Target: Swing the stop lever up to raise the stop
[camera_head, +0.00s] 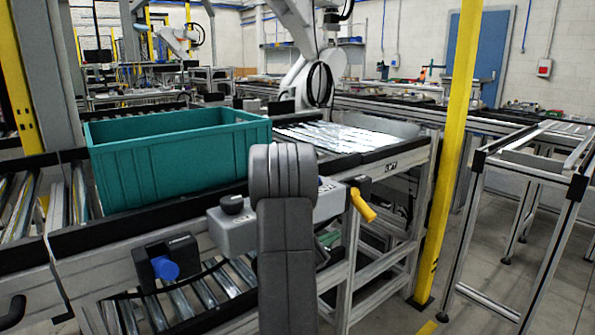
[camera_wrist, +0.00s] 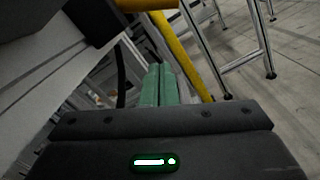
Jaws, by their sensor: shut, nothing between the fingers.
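A yellow lever handle (camera_head: 362,205) hangs down and to the right from a black pivot at the right end of a grey housing (camera_head: 232,232) on the conveyor's front side. I take it as the stop lever. I cannot make out the stop itself. My dark grey arm covers the middle of the housing in the head view. My gripper (camera_wrist: 159,85) shows in the wrist view with its two green fingers together and nothing between them. A yellow piece (camera_wrist: 145,4) shows at the top edge of that view; I cannot tell whether it is the lever. No contact is visible.
A teal crate (camera_head: 170,155) stands on the conveyor at the left. A black box with a blue knob (camera_head: 165,267) sits on the front side below it. A yellow post (camera_head: 452,150) rises to the right of the conveyor end.

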